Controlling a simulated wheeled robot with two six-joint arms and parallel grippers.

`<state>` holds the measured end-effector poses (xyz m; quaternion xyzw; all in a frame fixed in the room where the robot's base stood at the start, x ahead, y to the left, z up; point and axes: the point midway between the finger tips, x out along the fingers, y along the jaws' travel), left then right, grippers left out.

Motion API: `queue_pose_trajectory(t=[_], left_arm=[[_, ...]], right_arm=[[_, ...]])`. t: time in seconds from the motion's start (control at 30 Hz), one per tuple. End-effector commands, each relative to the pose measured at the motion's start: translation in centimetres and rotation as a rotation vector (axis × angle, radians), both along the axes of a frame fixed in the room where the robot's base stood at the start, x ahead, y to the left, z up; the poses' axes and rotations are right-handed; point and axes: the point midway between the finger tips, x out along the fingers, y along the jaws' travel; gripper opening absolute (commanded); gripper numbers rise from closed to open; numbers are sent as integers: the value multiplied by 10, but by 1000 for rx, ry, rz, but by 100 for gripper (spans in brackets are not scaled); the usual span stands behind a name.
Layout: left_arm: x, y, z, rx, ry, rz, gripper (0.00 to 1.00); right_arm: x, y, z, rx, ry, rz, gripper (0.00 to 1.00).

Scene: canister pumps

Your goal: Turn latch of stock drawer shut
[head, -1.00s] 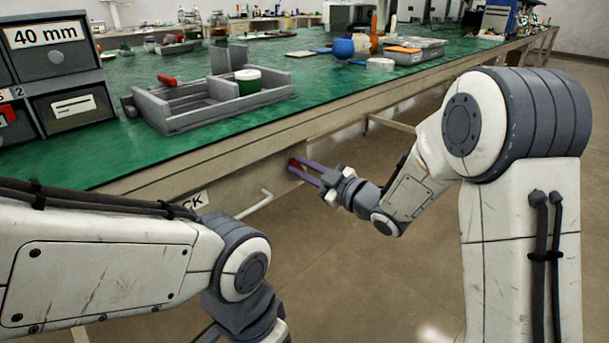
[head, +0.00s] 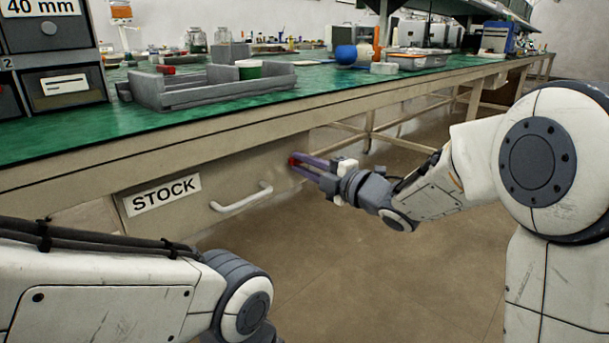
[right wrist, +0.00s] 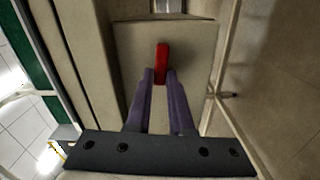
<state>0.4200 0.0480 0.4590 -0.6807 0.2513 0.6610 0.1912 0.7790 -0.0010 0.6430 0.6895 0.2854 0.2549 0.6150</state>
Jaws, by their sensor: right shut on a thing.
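The stock drawer (head: 175,205) is under the green bench, with a STOCK label and a white bar handle (head: 243,198) on its front. Its red latch (head: 293,161) is near the right end of the front. My right gripper (head: 307,166) reaches to the latch with its purple fingers. In the right wrist view, the red latch (right wrist: 162,63) stands lengthwise at the tips of my right gripper (right wrist: 160,78), which is shut on its near end. My left arm crosses the lower left of the head view, and its gripper is out of the picture.
On the green bench top (head: 330,80) are a grey divided tray (head: 200,95) with a green jar, a blue ball (head: 346,54) and a grey drawer cabinet (head: 50,60). The bench's front rail runs above the drawer. The floor to the right is clear.

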Motion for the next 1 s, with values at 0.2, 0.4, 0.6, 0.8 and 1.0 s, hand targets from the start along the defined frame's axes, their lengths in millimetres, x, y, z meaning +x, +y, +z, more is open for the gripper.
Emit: queue_pose_trajectory(t=[0.2,0.4,0.6,0.8,1.0], left_arm=[[0,0,-14,0,0,0,50],[0,0,-17,0,0,0,50],[0,0,-17,0,0,0,50],[0,0,-17,0,0,0,50],[0,0,-17,0,0,0,50]], right_arm=[[0,0,-4,-64,-61,-1,0],[0,0,-3,-89,-86,0,0],[0,0,-2,-95,-92,0,0],[0,0,-2,-94,-91,0,0],[0,0,-2,-93,-91,0,50]])
